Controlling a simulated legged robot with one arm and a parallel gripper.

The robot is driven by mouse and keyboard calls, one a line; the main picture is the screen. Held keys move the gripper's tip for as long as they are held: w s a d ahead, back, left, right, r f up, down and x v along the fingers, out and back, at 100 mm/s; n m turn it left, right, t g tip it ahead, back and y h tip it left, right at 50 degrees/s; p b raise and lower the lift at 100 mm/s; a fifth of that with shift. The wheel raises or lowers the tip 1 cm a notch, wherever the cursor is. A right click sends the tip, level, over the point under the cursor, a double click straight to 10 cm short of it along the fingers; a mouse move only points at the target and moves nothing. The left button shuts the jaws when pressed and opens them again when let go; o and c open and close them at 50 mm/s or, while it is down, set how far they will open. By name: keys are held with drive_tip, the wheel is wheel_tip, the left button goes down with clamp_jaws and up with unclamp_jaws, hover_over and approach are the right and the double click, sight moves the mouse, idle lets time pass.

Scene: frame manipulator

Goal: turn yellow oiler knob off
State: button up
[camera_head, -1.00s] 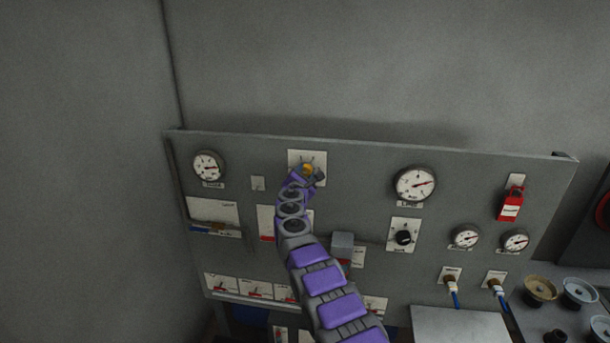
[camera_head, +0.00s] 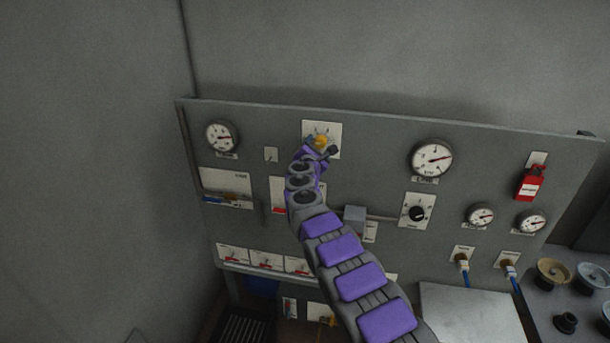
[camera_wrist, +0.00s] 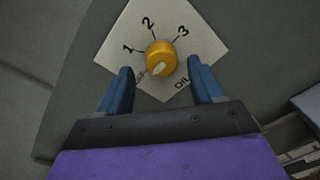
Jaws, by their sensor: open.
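The yellow oiler knob (camera_wrist: 161,59) sits on a white plate (camera_wrist: 200,45) marked 1, 2, 3 and "OIL" in the wrist view. Its pale pointer is at the lower left of its face, towards a small mark below the 1 that I cannot read clearly. My gripper (camera_wrist: 161,80) is open, with one blue finger on each side below the knob; neither finger visibly touches it. In the head view the knob (camera_head: 321,141) shows at the top of the panel, with my gripper (camera_head: 322,150) right at it, partly covering the plate.
The grey panel (camera_head: 375,140) carries gauges, a black knob (camera_head: 417,213), a red lockout tag (camera_head: 530,184) and a row of red switches (camera_head: 266,261). A grey box (camera_head: 355,218) juts out right of my arm. Bare wall lies above.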

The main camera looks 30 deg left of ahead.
drive_tip(key=shift+s+d+f, duration=0.2)
drive_tip(key=shift+s+f, duration=0.05)
drive_tip(key=shift+s, duration=0.1)
drive_tip(key=shift+s+a+r+b, duration=0.15)
drive_tip(key=shift+s+b, duration=0.35)
drive_tip(key=shift+s, duration=0.35)
drive_tip(key=b+v, duration=0.2)
drive_tip(key=v, duration=1)
drive_tip(key=shift+s+b, duration=0.35)
drive_tip(key=shift+s, duration=0.05)
drive_tip(key=shift+a, duration=0.1)
